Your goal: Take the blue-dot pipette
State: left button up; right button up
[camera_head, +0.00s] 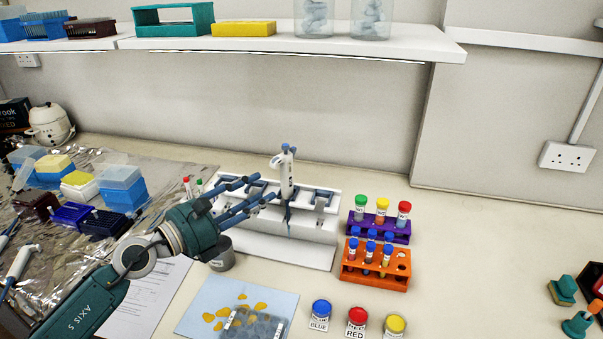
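A white pipette (287,175) with a blue top stands upright in the white pipette rack (290,250) at the middle of the bench. Any dot on it is too small to make out. My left gripper (268,190) reaches in from the left, just left of the pipette. Its blue-grey fingers are spread apart and point toward the pipette, with nothing seen between them. The fingers hide part of the rack's left side. My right gripper is not in view.
Purple (400,229) and orange (358,270) tube racks stand right of the pipette rack. A grey cup (222,262) sits below my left gripper. Several coloured-lid jars (357,318) stand in front. A shelf (290,44) runs above. The bench at right centre is clear.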

aim_at(285, 176)
pick_arm(q)
jog(key=p+x, duration=0.2)
jog(key=x, duration=0.6)
jog(key=shift+w+d+r, duration=0.15)
jog(key=shift+w+d, duration=0.05)
jog(key=shift+d, duration=0.15)
jog(key=shift+w+d, duration=0.25)
jog(key=shift+s+a, duration=0.1)
jog(key=shift+a, duration=0.05)
grip_shut()
jog(key=shift+r, duration=0.1)
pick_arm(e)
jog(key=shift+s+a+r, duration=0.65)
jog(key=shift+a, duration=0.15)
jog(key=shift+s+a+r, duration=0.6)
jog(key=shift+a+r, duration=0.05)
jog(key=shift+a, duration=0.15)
